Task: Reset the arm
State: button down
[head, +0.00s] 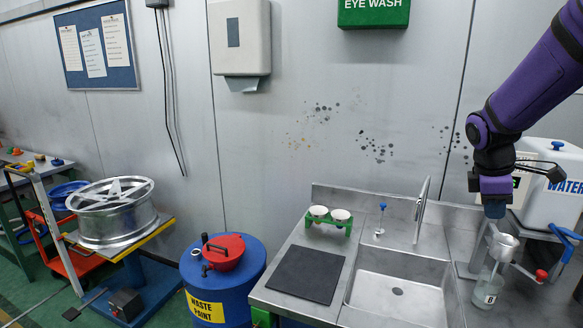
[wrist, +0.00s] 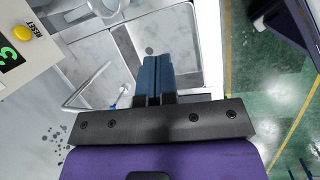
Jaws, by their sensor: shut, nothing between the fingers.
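My purple arm (head: 530,85) comes in from the upper right in the head view. My gripper (head: 495,210) points down at the right of the sink, just above a small metal cup (head: 503,246). I cannot tell whether it touches the cup. In the wrist view, the blue fingers of my gripper (wrist: 152,72) are together with nothing between them. A beaker marked 8 (head: 487,290) stands below the cup.
The steel sink (head: 398,298) and faucet (head: 422,208) lie left of my gripper. A white water container (head: 560,175) stands close behind it. A red-tipped lever (head: 541,275) is at the right. A yellow RESET button (wrist: 22,32) shows in the wrist view. A black mat (head: 306,273) lies left.

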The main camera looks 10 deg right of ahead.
jog(key=s+a+r+m+t+y, duration=0.1)
jog(key=s+a+r+m+t, duration=0.1)
jog(key=a, duration=0.5)
jog(key=s+a+r+m+t+y, duration=0.1)
jog(key=s+a+r+m+t, duration=0.1)
jog(key=s+a+r+m, duration=0.2)
jog(key=s+a+r+m+t+y, duration=0.1)
jog(key=s+a+r+m+t, duration=0.1)
jog(key=s+a, duration=0.6)
jog(key=shift+a+r+m, duration=0.5)
jog(key=shift+a+m, duration=0.5)
jog(key=shift+a, duration=0.05)
